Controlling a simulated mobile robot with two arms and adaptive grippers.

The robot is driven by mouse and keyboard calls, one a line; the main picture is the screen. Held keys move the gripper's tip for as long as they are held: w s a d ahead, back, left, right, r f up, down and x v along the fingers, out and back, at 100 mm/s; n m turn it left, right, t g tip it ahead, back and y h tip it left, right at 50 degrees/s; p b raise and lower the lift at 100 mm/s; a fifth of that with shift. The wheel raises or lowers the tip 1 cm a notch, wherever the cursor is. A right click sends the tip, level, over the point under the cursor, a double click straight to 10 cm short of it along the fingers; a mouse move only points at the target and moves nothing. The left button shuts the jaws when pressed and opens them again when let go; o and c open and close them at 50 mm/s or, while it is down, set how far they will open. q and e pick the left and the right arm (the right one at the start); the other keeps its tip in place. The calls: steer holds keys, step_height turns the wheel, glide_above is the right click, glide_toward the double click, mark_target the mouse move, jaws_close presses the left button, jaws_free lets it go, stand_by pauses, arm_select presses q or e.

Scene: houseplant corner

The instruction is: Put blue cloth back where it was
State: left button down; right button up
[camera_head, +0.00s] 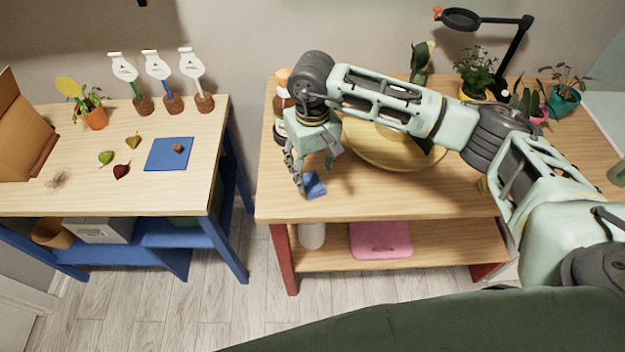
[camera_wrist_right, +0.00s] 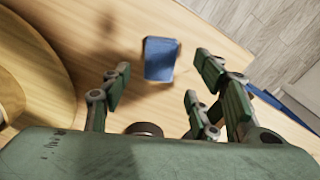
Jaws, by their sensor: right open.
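The blue cloth (camera_head: 315,186) lies as a small folded piece on the right-hand table, near its front left. It also shows in the right wrist view (camera_wrist_right: 160,59), flat on the wood beyond the fingertips. My right gripper (camera_head: 315,172) is just over the cloth with its fingers spread. In the right wrist view my right gripper (camera_wrist_right: 165,90) is open, with nothing between its fingers. Whether a finger touches the cloth I cannot tell. My left gripper is not in view.
A brown bottle (camera_head: 282,103) stands left of my right gripper. A round wooden tray (camera_head: 385,150) lies partly under my right arm. Potted plants (camera_head: 476,70) and a black lamp (camera_head: 510,50) stand behind. A gap separates this table from the left table (camera_head: 60,195), which holds a blue mat (camera_head: 160,158).

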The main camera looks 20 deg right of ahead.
mark_target(312, 182)
step_height(312, 182, up, 6)
steer(key=b, duration=0.1)
steer(key=shift+r+b, duration=0.25)
steer(key=shift+b, duration=0.05)
